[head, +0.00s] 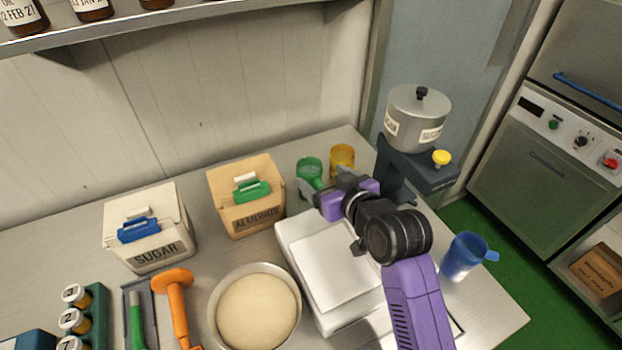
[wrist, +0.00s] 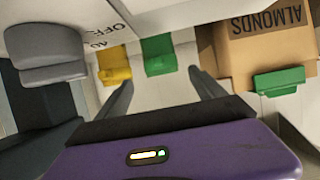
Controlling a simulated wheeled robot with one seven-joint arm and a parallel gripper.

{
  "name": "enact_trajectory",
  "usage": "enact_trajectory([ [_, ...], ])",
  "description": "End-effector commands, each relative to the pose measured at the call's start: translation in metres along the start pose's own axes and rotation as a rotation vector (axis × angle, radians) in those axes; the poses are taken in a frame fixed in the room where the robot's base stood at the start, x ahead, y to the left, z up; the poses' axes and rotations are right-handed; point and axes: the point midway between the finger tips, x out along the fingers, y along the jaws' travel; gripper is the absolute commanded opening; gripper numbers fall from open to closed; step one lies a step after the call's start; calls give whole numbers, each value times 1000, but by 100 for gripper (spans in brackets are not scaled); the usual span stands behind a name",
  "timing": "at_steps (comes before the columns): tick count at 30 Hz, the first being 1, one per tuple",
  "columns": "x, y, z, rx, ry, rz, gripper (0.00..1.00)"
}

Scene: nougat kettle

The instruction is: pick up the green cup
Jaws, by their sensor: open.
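The green cup (head: 309,171) stands at the back of the metal table, right of the almonds box and left of the yellow cup (head: 342,157). My gripper (head: 322,184) is open and reaches the cup from the front, with a finger partly covering its lower part in the head view. In the wrist view the green cup (wrist: 157,55) lies ahead of my open fingers (wrist: 160,82), roughly in line with the gap between them. The yellow cup (wrist: 114,66) is beside it, near the left finger. I cannot tell whether a finger touches the green cup.
The almonds box (head: 247,196) with a green scoop stands close left of the cup. A kettle (head: 417,118) on a dark stand is to the right. A white scale (head: 330,265) lies under my arm. A bowl (head: 293,310) and blue cup (head: 463,257) stand nearer the front.

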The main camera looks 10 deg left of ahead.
Motion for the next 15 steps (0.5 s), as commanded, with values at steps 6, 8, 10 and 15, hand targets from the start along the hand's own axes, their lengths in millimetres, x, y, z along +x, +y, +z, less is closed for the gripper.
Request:
enact_trajectory([
  [6, 24, -3, -1, -1, -1, -1, 79],
  [8, 32, -3, 1, -2, -1, -1, 79],
  [10, 40, -3, 1, -1, -1, -1, 79],
  [15, 49, -3, 2, 0, 1, 0, 79],
])
